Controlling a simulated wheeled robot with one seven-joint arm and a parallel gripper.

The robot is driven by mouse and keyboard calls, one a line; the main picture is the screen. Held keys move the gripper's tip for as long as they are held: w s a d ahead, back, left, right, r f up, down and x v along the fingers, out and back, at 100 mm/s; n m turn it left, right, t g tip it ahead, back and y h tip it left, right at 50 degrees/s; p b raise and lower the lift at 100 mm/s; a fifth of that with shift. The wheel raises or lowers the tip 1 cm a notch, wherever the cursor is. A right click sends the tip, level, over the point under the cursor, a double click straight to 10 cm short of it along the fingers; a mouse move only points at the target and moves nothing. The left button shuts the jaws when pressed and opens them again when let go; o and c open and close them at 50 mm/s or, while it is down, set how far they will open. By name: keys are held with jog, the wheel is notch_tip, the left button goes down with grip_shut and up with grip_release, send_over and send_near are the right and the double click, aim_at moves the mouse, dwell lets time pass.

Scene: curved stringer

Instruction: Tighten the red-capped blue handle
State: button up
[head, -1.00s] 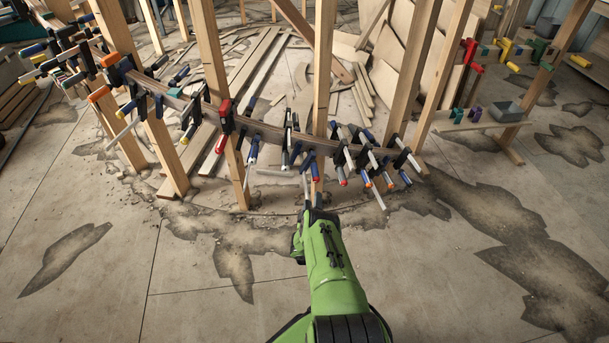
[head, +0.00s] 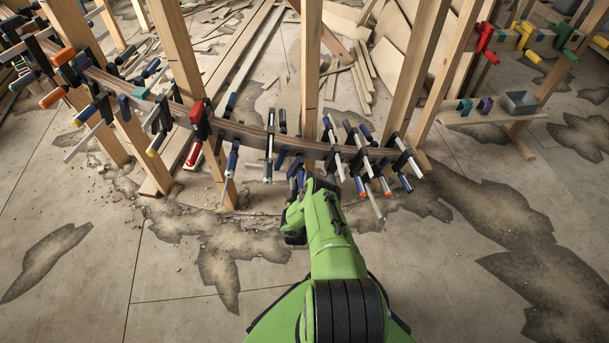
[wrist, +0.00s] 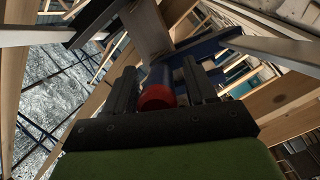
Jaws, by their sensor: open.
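The blue handle with the red cap (wrist: 157,92) shows in the wrist view, its red end towards my palm. My gripper (wrist: 158,84) is open, with one dark finger on each side of the handle. The handle lies between the fingers, and I cannot tell if either finger touches it. In the head view my gripper (head: 307,186) is at the front of the row of clamps, and my green arm hides the red cap there. The handle belongs to a clamp on the curved wooden stringer (head: 250,132).
Several other clamps crowd close by, such as the orange-tipped blue handles (head: 362,187) on the right and a red clamp (head: 199,120) on the left. Wooden posts (head: 313,70) rise behind. A shelf with a grey bin (head: 520,103) stands at the right.

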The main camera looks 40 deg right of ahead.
jog(key=shift+a, duration=0.1)
jog(key=shift+c, duration=0.2)
jog(key=c, duration=0.9)
jog(key=shift+r+m, duration=0.1)
jog(key=shift+m, duration=0.2)
jog(key=shift+m+y+p, duration=0.5)
jog(key=shift+m+p, duration=0.25)
jog(key=shift+m, duration=0.25)
jog(key=m+t+y, duration=0.1)
jog(key=m, duration=0.3)
jog(key=shift+y, duration=0.4)
jog(key=m+t+y, duration=0.1)
jog(key=m, duration=0.2)
jog(key=shift+m+t+y+b, duration=0.35)
jog(key=shift+m+t+y, duration=0.35)
jog(key=shift+m, duration=1.3)
